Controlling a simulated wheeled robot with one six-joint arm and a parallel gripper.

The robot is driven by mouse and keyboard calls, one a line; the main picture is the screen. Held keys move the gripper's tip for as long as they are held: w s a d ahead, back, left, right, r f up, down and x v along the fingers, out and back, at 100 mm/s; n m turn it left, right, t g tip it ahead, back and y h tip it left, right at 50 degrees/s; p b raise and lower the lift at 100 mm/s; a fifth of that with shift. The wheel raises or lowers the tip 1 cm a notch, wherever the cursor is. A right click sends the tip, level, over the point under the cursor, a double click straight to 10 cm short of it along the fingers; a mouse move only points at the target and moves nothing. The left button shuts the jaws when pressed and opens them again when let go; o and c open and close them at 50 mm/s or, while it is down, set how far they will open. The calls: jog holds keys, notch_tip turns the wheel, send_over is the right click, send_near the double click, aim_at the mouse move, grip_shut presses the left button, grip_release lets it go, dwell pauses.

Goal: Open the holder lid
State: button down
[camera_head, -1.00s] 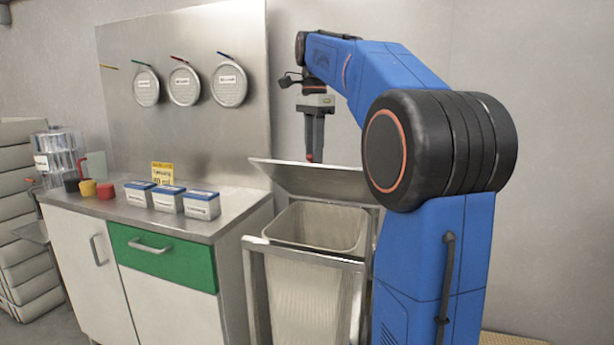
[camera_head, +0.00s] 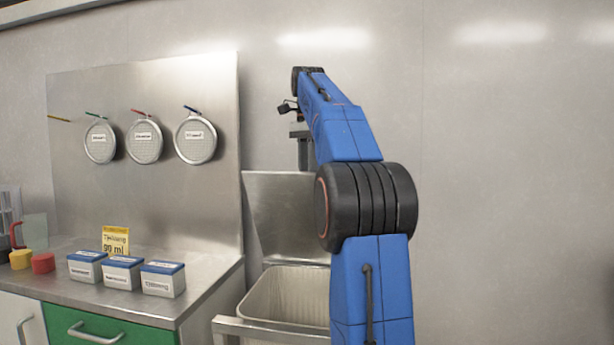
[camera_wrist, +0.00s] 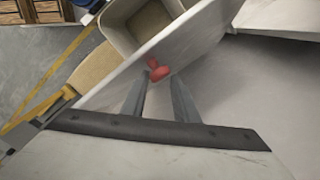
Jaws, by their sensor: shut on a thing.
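The holder lid (camera_head: 285,205) is a flat metal plate. It stands steeply raised behind the open bin (camera_head: 290,290) in the head view. The bin sits in a metal holder frame (camera_head: 270,330). My gripper (camera_wrist: 158,77) is at the lid's upper edge, shut on a small red handle (camera_wrist: 157,68). The lid (camera_wrist: 200,42) runs diagonally across the wrist view, with the open bin (camera_wrist: 155,28) beyond it. In the head view the fingertips are hidden behind the lid, and my arm covers its right side.
A steel counter (camera_head: 120,300) with a green drawer (camera_head: 85,328) stands left of the holder. It bears several blue-lidded boxes (camera_head: 122,272), a yellow sign (camera_head: 115,240) and red and yellow cups. Round sieves (camera_head: 195,139) hang on the metal back panel. A plain wall is behind.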

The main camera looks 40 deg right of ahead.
jog(key=shift+w+a+f, duration=0.1)
jog(key=shift+w+f, duration=0.2)
jog(key=shift+w, duration=0.2)
jog(key=c, duration=1.5)
grip_release()
jog(key=shift+w+a+f, duration=0.1)
jog(key=shift+w+a, duration=0.05)
jog(key=shift+w, duration=0.05)
jog(key=shift+s, duration=0.25)
